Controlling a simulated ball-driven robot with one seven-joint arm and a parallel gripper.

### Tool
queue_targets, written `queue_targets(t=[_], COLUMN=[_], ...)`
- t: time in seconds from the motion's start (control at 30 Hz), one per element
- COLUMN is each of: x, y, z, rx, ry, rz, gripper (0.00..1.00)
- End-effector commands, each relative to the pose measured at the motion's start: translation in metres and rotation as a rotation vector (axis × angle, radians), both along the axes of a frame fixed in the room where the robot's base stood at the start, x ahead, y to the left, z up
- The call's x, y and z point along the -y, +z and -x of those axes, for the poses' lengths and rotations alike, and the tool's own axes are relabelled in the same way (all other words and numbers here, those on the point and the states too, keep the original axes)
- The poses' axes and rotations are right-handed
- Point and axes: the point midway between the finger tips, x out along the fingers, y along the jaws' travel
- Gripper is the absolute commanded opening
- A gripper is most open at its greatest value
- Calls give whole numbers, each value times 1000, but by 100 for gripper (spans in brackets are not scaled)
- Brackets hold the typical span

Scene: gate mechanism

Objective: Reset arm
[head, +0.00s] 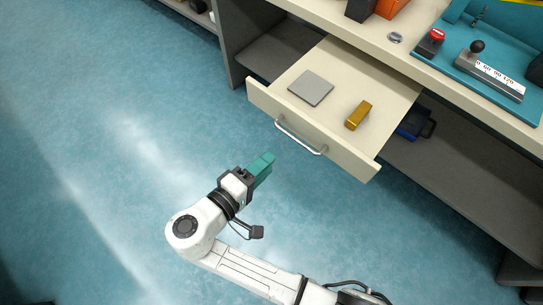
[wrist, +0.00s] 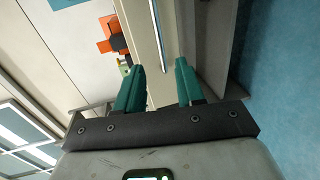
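My gripper (head: 265,162) has teal fingers and hangs over the blue floor, just in front of the pulled-out drawer (head: 315,136). In the wrist view my gripper (wrist: 158,72) shows its two fingers apart with nothing held between them. The drawer's silver bar handle (head: 300,140) is close to the fingertips but looks apart from them. In the wrist view the handle (wrist: 158,35) shows as a bright bar beyond the gap between the fingers.
In the drawer lie a grey square plate (head: 311,88) and a gold block (head: 358,115). The counter above holds a red button (head: 436,35) and a teal panel with a black-knobbed lever (head: 477,47). A dark blue object (head: 412,124) sits on the shelf below. Open floor (head: 90,130) lies left.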

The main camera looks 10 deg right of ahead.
Motion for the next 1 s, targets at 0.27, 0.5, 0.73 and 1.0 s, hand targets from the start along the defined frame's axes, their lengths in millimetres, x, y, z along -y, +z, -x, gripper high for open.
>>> queue_targets(t=[0.27, 0.5, 0.73, 1.0], x=[-2, -1, 20, 148], y=[0, 0, -4, -32], z=[1, 1, 3, 51], rx=[0, 0, -43, -291], ry=[-1, -1, -44, -314], rz=[0, 0, -48, -454], gripper=[38, 38, 38, 38])
